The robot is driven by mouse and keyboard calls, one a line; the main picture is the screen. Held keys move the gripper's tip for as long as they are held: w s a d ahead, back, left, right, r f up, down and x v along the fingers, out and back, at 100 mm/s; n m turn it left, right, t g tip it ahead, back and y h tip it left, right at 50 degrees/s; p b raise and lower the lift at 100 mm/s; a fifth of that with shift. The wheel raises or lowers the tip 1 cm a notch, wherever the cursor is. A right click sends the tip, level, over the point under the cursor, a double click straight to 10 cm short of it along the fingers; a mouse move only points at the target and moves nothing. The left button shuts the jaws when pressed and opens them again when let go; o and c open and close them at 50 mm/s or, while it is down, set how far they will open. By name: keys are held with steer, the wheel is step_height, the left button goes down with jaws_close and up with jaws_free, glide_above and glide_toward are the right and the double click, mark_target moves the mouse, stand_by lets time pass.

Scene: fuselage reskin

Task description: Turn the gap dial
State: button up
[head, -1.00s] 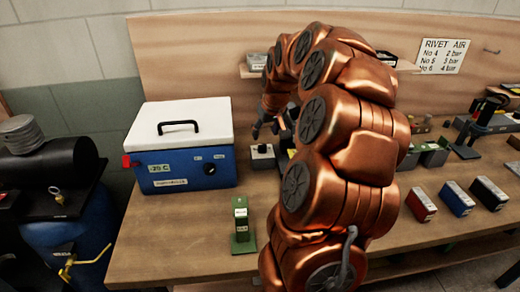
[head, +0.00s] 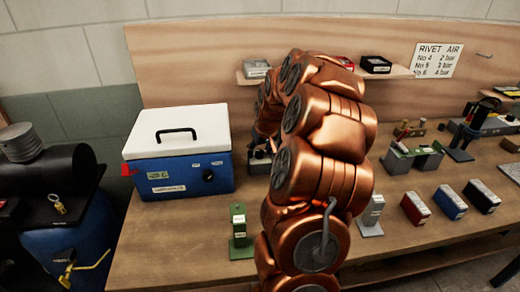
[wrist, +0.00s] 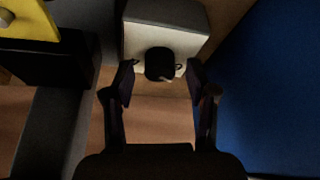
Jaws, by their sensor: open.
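A black round dial (wrist: 159,63) with a pale pointer mark sits on the face of a small pale box (wrist: 165,30) in the wrist view. No label naming it is readable. In the head view the box (head: 259,163) stands on the bench just right of the blue cooler, partly hidden by my arm. My gripper (wrist: 160,74) is open, with one finger on either side of the dial. I cannot tell whether the fingers touch it. In the head view my gripper (head: 262,142) is small and dark above the box.
The blue cooler (head: 180,178) with a white lid stands close beside the box; its blue side (wrist: 275,90) fills the right of the wrist view. A yellow-topped dark block (wrist: 25,22) is at left. A green stand (head: 240,230) is nearer the bench front.

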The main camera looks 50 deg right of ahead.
jaws_close()
stand_by(0.4)
steer(key=shift+f+b, duration=0.1)
steer(key=shift+b, duration=0.2)
steer(key=m+b, duration=0.1)
steer(key=b, duration=0.1)
steer(key=shift+f+m+h+b, duration=0.2)
steer(key=shift+m+h+b, duration=0.1)
steer(key=shift+m, duration=0.1)
steer(key=m+b, duration=0.2)
steer(key=b, duration=0.1)
steer(key=shift+g+h, duration=0.4)
steer(key=shift+w+a+r+m+g+h+b, duration=0.15)
steer(key=shift+m+g+h+b, duration=0.2)
steer(key=shift+m+b, duration=0.85)
steer(key=shift+s+d+r+m+g+h+b, duration=0.15)
steer(key=shift+m+g+b, duration=0.3)
steer(key=shift+m+b, duration=0.75)
steer(key=shift+w+a, duration=0.1)
